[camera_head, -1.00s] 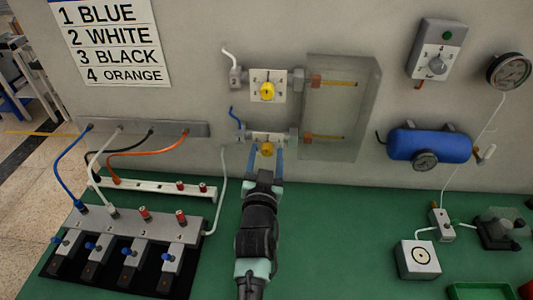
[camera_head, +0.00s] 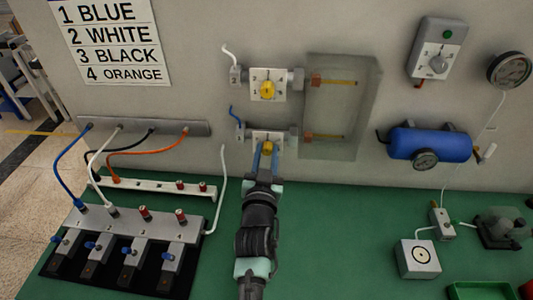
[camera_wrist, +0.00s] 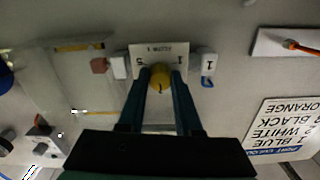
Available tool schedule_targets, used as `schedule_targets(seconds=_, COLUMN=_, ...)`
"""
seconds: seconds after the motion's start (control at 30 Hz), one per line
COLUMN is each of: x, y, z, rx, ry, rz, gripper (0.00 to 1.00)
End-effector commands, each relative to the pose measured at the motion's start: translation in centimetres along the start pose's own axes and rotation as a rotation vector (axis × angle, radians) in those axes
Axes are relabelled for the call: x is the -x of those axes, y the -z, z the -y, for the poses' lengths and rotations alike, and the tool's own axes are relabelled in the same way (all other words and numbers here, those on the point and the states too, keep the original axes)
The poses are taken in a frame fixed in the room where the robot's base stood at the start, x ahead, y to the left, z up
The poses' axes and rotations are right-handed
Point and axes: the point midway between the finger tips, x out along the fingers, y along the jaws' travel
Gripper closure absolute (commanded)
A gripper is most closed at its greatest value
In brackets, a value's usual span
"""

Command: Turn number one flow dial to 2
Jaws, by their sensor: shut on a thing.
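The number one flow dial is a yellow knob (camera_head: 267,147) on a white plate (camera_head: 275,136), the lower of two on the wall. My gripper (camera_head: 266,152) reaches up to it from below. In the wrist view its two fingers (camera_wrist: 160,84) are shut on the sides of the yellow knob (camera_wrist: 160,75). The plate (camera_wrist: 173,56) carries small numbers, partly hidden, and the fitting beside it is marked 1 (camera_wrist: 208,66). A dark mark shows on the knob, but I cannot tell which number it points to.
A second yellow dial (camera_head: 267,90) sits just above. A clear panel (camera_head: 345,70) with two flow tubes stands to the right. A blue tank (camera_head: 430,145) and a grey dial box (camera_head: 436,50) are farther right. Coloured hoses (camera_head: 150,142) hang at the left.

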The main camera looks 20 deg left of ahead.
Motion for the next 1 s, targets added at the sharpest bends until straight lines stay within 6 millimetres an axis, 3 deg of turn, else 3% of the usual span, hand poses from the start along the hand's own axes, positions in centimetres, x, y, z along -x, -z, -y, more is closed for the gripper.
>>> schedule_targets(seconds=1.0, x=0.02, y=-0.04, z=0.02, rx=0.826, ry=0.0, rz=0.001, gripper=1.0)
